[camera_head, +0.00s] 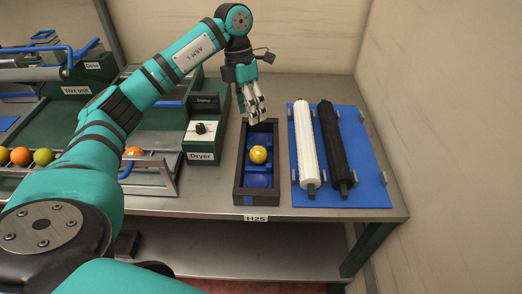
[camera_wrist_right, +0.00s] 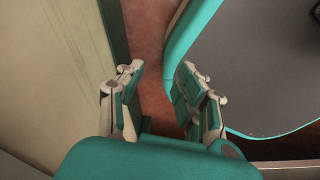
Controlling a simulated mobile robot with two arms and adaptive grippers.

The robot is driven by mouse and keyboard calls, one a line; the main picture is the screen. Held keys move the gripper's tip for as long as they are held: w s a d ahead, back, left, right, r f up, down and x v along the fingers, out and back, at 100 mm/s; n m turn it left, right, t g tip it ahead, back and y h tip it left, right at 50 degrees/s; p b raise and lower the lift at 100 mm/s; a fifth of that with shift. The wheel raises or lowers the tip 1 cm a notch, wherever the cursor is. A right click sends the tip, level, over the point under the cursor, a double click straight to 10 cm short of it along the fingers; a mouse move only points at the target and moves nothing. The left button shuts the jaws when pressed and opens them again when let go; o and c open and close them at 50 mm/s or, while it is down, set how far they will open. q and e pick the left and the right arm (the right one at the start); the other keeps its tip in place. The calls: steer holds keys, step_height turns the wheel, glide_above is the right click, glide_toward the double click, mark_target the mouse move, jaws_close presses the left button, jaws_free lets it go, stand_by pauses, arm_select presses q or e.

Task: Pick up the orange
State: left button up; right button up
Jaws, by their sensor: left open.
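Another orange fruit (camera_head: 133,152) lies on the rail at the left, partly behind my left arm.
A blue mat (camera_head: 370,170) right of the tray carries a white roller (camera_head: 305,145) and a black roller (camera_head: 333,150). Several fruits (camera_head: 20,156) line the far-left rail. A wall closes off the right.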

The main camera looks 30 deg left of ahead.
arm_select(q)
glide_above(257, 147)
steer(key=a, duration=0.1)
step_height(257, 147, down, 6)
steer(key=shift+a+r+p, duration=0.1)
steer(key=shift+a+p, duration=0.05)
steer(key=shift+p, duration=0.25)
steer(key=x, duration=0.3)
steer(key=p+x, duration=0.1)
steer(key=x, duration=0.2)
steer(key=shift+w+f+p, duration=0.2)
steer(key=shift+f+p, duration=0.15)
steer(key=shift+f, duration=0.4)
steer(key=shift+s+d+f, duration=0.25)
steer(key=shift+f, duration=0.1)
steer(key=shift+w, duration=0.1)
steer(key=c, duration=1.1)
arm_select(e)
steer(key=s+r, duration=0.1)
steer(key=r, duration=0.1)
steer(key=shift+s+r, duration=0.35)
